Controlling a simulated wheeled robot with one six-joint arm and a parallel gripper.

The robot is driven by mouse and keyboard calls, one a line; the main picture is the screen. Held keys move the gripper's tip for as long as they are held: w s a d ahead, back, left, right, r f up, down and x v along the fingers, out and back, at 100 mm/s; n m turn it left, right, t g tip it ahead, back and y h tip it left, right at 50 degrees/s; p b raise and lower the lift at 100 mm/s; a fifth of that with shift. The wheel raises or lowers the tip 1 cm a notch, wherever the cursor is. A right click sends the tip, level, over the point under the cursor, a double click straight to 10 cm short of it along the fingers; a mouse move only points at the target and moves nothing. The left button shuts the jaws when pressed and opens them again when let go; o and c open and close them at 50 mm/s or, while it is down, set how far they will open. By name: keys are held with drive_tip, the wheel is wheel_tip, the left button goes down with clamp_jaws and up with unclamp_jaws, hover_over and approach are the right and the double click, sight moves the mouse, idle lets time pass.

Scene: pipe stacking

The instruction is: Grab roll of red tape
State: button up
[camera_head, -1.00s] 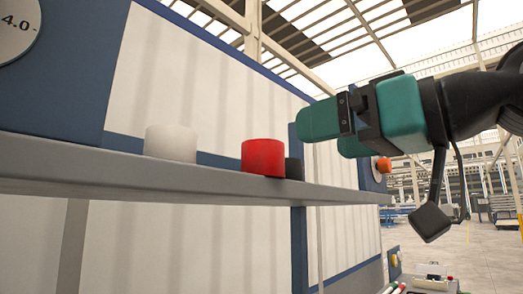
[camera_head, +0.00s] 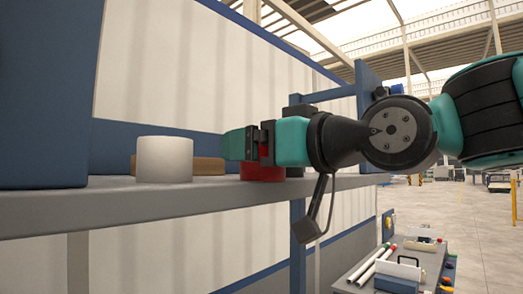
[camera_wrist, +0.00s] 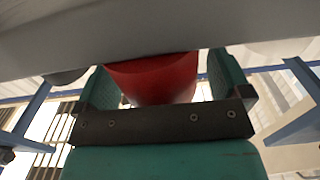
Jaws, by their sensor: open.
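The roll of red tape (camera_head: 262,173) stands on the grey shelf (camera_head: 110,204), mostly hidden behind my gripper in the head view. My gripper (camera_head: 236,145) has green fingers and is open at the red roll. In the wrist view the red roll (camera_wrist: 155,80) sits between the two spread fingers, one on each side. I cannot tell whether either finger touches it.
A white roll (camera_head: 164,159) stands on the shelf left of the red one, with a flat brown object (camera_head: 207,166) behind it. A dark roll shows beside the red one in the wrist view (camera_wrist: 66,76). A cart (camera_head: 400,270) stands lower right.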

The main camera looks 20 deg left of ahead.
drive_tip(key=c, duration=1.1)
drive_tip(key=shift+o, duration=0.2)
